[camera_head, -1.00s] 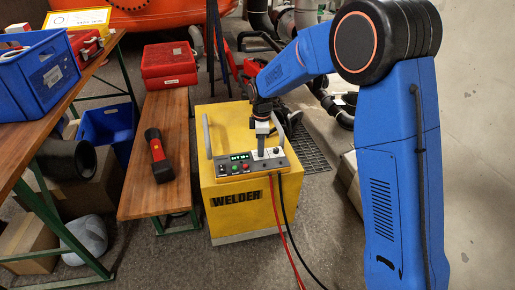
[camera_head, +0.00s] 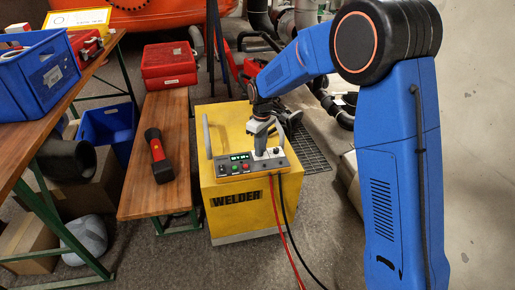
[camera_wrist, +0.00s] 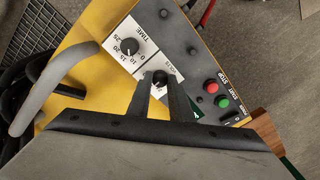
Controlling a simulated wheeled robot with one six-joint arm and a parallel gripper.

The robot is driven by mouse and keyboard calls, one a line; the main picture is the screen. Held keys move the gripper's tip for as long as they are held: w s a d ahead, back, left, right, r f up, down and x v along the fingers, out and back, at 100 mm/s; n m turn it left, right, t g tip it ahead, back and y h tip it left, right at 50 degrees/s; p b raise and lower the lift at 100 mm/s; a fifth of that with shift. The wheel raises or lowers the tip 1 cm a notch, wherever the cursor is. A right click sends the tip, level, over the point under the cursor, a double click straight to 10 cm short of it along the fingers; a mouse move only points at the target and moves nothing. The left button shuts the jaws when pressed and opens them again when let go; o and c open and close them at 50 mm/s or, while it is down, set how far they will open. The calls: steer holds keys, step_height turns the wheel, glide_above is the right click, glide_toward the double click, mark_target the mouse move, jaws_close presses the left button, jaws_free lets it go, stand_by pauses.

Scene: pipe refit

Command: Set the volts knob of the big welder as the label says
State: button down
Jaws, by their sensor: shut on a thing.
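The big welder (camera_head: 230,195) is a yellow box marked WELDER, with a grey control panel on top. My gripper (camera_head: 261,149) points down at the panel's right part. In the wrist view my gripper (camera_wrist: 160,84) is shut on a small black knob (camera_wrist: 160,77), beside lettering that looks like VOLTS. The fingers hide most of that knob's scale, so its setting cannot be read. Another black knob (camera_wrist: 129,46), marked TIME, is beside it, with numbers up to 25. A green-lit display (camera_head: 240,157) is too small to read.
Green (camera_wrist: 222,101) and red (camera_wrist: 211,86) buttons sit on the panel. Grey handles (camera_head: 207,137) rise from the welder, and a red cable (camera_head: 283,235) and a black one hang in front. A wooden bench (camera_head: 135,205) with a red-black torch (camera_head: 158,155) stands left.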

stand_by(0.3)
steer(key=c, duration=1.6)
jaws_free()
steer(key=shift+s, duration=0.1)
steer(key=shift+r, duration=0.1)
steer(key=shift+r, duration=8.7)
